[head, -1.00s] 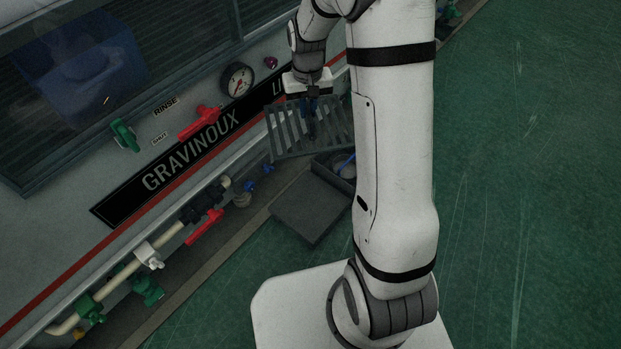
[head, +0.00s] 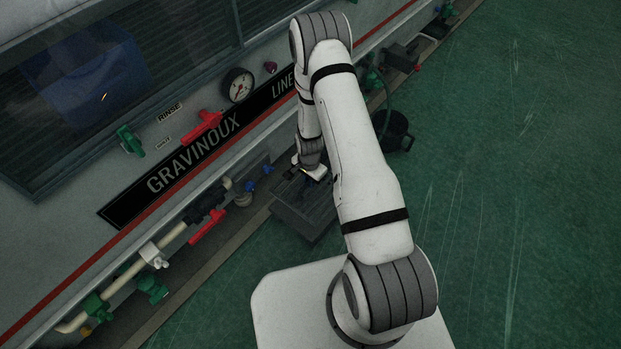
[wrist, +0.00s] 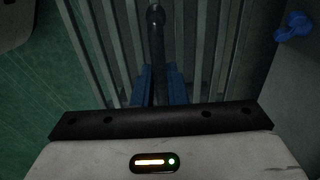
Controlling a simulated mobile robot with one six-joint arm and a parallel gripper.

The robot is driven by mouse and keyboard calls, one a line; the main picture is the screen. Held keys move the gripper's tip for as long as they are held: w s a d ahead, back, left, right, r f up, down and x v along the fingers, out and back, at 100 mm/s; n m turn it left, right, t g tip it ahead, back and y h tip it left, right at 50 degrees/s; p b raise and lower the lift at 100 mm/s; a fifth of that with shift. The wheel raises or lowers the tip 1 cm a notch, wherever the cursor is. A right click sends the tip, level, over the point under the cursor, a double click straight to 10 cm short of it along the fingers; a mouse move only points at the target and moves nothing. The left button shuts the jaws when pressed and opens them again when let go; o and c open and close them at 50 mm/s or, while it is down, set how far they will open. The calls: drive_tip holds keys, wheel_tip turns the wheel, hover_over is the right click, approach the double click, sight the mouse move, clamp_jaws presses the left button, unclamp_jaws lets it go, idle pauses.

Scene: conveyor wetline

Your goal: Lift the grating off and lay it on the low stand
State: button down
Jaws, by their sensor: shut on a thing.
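The grating (head: 298,203) is a dark grey slatted panel; its slats fill much of the wrist view (wrist: 205,45). My gripper (wrist: 160,88) has its blue fingers shut on the dark bar handle in the grating's middle. In the head view, my gripper (head: 308,176) is at the low stand, partly hidden by my arm. The low stand (head: 303,232) is a dark, low box on the floor beside the machine. The grating looks about level over its top; I cannot tell whether it touches.
A pipe with a red lever (head: 207,227) and green valves (head: 152,288) runs along the machine's base at left. Blue valve handles (head: 251,186) sit close to the stand; one shows in the wrist view (wrist: 293,27). A black bucket (head: 397,132) stands beyond. Green floor at right is clear.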

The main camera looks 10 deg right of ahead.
sight(309, 190)
drive_tip(key=shift+f+b, duration=2.15)
drive_tip(key=shift+f, duration=1.05)
drive_tip(key=shift+s, duration=0.1)
drive_tip(key=shift+f+b, duration=0.9)
drive_tip(key=shift+f, duration=0.25)
drive_tip(key=c, duration=1.4)
unclamp_jaws()
drive_tip(key=shift+r+p, duration=1.6)
drive_tip(key=shift+r, duration=2.3)
